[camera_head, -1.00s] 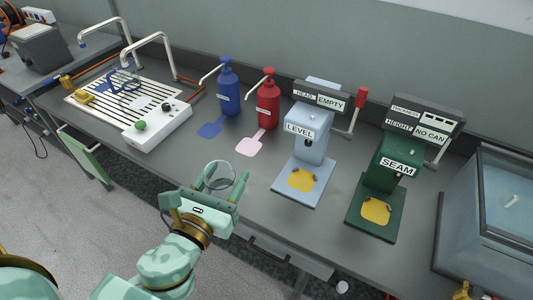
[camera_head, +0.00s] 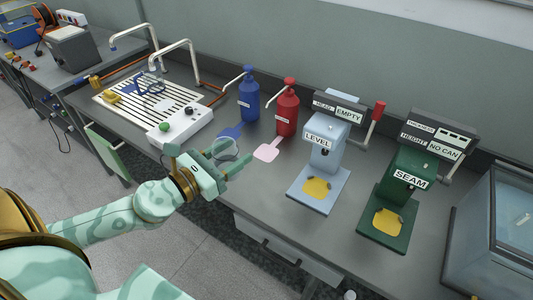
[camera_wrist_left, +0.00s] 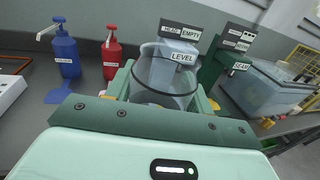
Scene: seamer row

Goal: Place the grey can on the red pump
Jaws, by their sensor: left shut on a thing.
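The grey can (camera_head: 228,148), see-through with a dark rim, is between the fingers of my left gripper (camera_head: 226,156). In the left wrist view the can (camera_wrist_left: 163,82) stands open end up between the fingers. The red pump (camera_head: 287,108) stands at the back of the counter, with a pink pad (camera_head: 267,152) in front of it. The pump also shows in the left wrist view (camera_wrist_left: 111,56), left of the can. The can is apart from the pump and left of the pink pad. My right gripper is in neither view.
A blue pump (camera_head: 249,95) with a blue pad stands left of the red one. The pale LEVEL machine (camera_head: 326,150) and green SEAM machine (camera_head: 402,182) stand to the right, then a glass-topped box (camera_head: 500,225). A slatted drainer (camera_head: 150,95) lies left.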

